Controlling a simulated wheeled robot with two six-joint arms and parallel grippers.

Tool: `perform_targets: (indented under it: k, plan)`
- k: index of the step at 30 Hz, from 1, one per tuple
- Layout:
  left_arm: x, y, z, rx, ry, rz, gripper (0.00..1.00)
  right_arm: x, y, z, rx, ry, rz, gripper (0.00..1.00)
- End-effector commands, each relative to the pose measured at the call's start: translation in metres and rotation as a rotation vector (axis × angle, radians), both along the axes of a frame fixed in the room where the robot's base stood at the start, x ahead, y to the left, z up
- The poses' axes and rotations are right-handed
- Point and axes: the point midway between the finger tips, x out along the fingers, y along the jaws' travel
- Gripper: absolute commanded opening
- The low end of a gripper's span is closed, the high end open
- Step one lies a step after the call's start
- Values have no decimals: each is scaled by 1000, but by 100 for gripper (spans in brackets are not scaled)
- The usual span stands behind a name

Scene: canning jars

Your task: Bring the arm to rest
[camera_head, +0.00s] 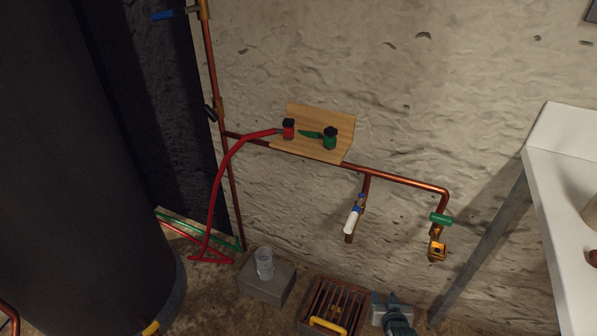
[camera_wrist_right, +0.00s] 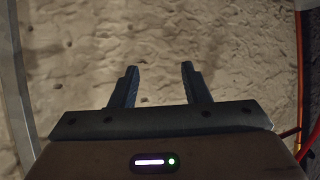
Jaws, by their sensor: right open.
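My right gripper (camera_wrist_right: 158,68) shows in the right wrist view. Its two dark fingers stand apart, with nothing between them. Beyond the fingertips is only the rough pale stone wall, and the fingers touch nothing that I can see. My left gripper is not in the frames.
Copper pipes (camera_head: 405,181) run along the wall, with a wooden shelf (camera_head: 318,151) above. A red hose (camera_head: 214,190) hangs left. A glass jar (camera_head: 264,264) stands on a grey block (camera_head: 268,288). A white counter (camera_head: 560,190) stands right; a dark tank (camera_head: 75,180) stands left.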

Motion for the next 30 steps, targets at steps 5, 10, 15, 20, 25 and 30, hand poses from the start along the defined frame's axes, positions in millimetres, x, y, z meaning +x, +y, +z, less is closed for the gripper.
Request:
perform_targets:
  k: [5,10,15,20,25,30]
  plan:
    - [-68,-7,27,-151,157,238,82,-120,-25,-61,-41,318,7,42]
    - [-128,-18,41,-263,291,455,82,-243,-51,-100,-74,582,9,42]
    - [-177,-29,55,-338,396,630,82,-349,-73,-116,-100,788,9,42]
    - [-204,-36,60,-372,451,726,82,-406,-84,-120,-112,894,8,42]
    - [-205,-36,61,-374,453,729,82,-408,-84,-120,-113,898,8,42]
    - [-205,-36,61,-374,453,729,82,-408,-84,-120,-113,898,8,42]
